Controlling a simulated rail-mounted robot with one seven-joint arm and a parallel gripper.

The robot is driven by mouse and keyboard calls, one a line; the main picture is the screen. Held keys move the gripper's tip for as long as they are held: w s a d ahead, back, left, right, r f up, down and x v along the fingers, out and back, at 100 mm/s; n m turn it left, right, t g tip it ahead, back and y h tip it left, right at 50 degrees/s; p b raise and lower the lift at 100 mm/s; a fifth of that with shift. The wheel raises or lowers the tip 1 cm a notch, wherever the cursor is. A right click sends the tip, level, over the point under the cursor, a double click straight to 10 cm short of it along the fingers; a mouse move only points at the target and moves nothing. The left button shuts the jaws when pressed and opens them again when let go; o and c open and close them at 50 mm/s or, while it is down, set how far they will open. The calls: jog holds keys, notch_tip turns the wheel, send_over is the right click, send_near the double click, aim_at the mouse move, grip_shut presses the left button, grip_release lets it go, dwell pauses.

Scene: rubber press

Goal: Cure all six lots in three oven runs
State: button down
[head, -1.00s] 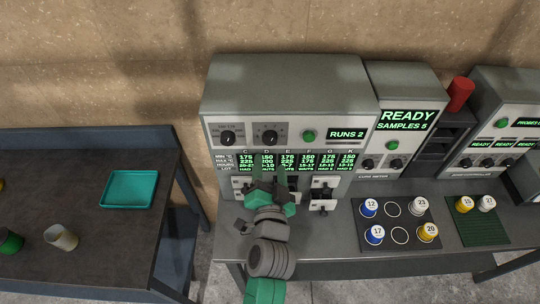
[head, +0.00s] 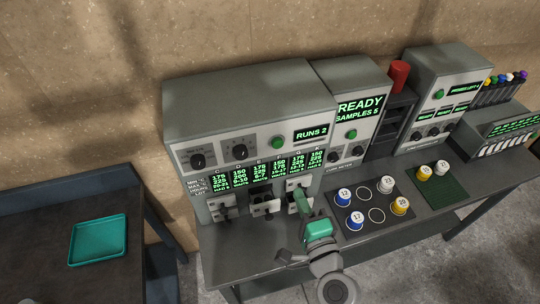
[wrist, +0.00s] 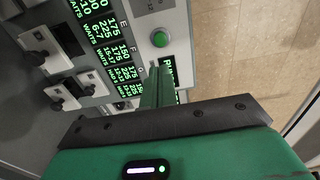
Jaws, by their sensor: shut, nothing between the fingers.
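The grey oven (head: 240,100) stands mid-picture in the head view, its display (head: 311,133) reading RUNS 2. Its green button (head: 277,142) sits left of that display; it also shows in the wrist view (wrist: 160,38). Below is a lit lot table (head: 265,170) of temperatures and hours, with several entries reading WAITS. White-handled drawer fronts (head: 222,212) line the base. My gripper (head: 298,190) is shut and empty in front of the right-hand drawer. Drawer contents are hidden.
The cure meter (head: 350,110) reads READY, SAMPLES 5. A black mat (head: 372,226) holds numbered pots (head: 357,219); a green mat (head: 435,193) holds two more pots. A teal tray (head: 98,240) lies on the left table.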

jog(key=shift+w+d, duration=0.1)
jog(key=p, duration=0.1)
send_near(278, 146)
jog(key=x, duration=0.6)
jog(key=shift+w, duration=0.45)
